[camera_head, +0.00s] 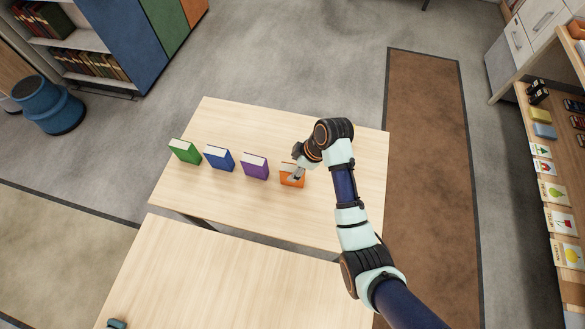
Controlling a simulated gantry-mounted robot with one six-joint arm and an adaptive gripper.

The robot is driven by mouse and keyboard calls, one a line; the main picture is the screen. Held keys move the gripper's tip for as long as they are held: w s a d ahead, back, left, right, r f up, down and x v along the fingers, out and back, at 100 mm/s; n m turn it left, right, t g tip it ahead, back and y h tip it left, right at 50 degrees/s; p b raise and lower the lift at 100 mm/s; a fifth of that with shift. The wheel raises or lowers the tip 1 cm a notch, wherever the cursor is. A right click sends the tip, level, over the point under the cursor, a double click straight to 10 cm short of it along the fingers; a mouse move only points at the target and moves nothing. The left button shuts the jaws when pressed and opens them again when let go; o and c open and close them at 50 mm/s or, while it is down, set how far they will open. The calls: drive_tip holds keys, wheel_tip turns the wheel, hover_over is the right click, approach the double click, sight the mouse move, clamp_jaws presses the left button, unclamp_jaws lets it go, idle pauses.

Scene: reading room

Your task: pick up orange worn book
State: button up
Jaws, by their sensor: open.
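The orange book (291,181) stands at the right end of a row of books on the far wooden table (345,205). My gripper (295,174) is open at the top of the orange book. Its fingers overlap the book's upper part in this view. I cannot tell whether they touch it. The arm and wrist hide part of the gripper and the book's right top corner.
A purple book (254,168), a blue book (218,159) and a green book (184,152) stand apart to the left on the same table. The table's right side and front are clear. A second wooden table (220,275) is nearer, with a gap between.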

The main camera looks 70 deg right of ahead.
drive_tip(key=shift+x, duration=1.05)
clamp_jaws()
wheel_tip(320, 180, up, 20)
drive_tip(key=p, duration=1)
